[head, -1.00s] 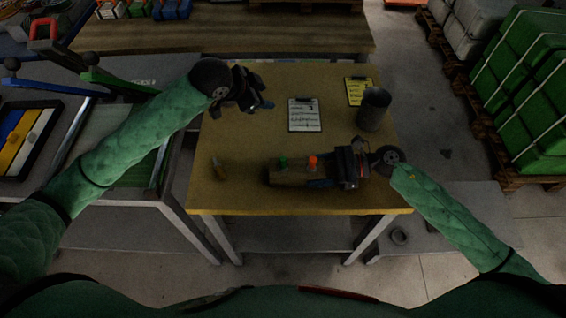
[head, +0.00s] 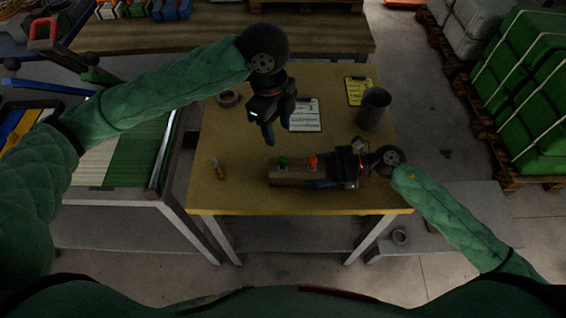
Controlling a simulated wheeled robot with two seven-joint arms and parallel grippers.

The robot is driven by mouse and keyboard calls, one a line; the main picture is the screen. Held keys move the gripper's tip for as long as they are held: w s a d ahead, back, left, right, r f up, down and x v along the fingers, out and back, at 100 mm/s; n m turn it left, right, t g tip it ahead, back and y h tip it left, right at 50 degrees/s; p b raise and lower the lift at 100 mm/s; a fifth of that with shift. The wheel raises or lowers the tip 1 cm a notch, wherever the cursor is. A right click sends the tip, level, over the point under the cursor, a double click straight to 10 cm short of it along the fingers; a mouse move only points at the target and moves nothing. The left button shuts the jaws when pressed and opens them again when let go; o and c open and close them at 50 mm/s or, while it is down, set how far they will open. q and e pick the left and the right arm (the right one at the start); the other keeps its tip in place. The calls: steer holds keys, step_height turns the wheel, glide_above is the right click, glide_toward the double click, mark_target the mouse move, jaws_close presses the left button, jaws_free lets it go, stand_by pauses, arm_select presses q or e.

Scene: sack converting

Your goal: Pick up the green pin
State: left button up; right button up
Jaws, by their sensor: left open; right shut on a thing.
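The green pin (head: 283,161) stands upright on a wooden block (head: 289,176) near the front of the yellow table. An orange-red pin (head: 313,162) stands on the same block, to its right. My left gripper (head: 269,139) points down, open and empty, behind and slightly left of the green pin and apart from it. My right gripper (head: 325,177) comes in from the right and is shut on the block's right end; its fingers partly hide that end.
The yellow table (head: 235,190) also bears a small amber bottle (head: 219,169) at left, a tape-like ring (head: 228,98), a white clipboard (head: 309,115), a yellow clipboard (head: 359,91) and a dark cylinder (head: 373,109). The front left is mostly clear.

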mark_target(282, 158)
arm_select(q)
steer(key=f, duration=0.7)
steer(key=d+f, duration=0.1)
steer(key=f, duration=0.3)
steer(key=shift+s+d+f, duration=0.1)
steer(key=shift+s+f, duration=0.25)
steer(key=shift+s, duration=0.05)
jaws_close()
steer(key=shift+r, duration=0.15)
step_height(282, 158, up, 10)
steer(key=shift+f, duration=0.1)
stand_by(0.6)
arm_select(e)
steer(key=o, duration=1.3)
arm_select(q)
steer(key=shift+f, duration=0.1)
arm_select(e)
steer(key=shift+d, duration=0.1)
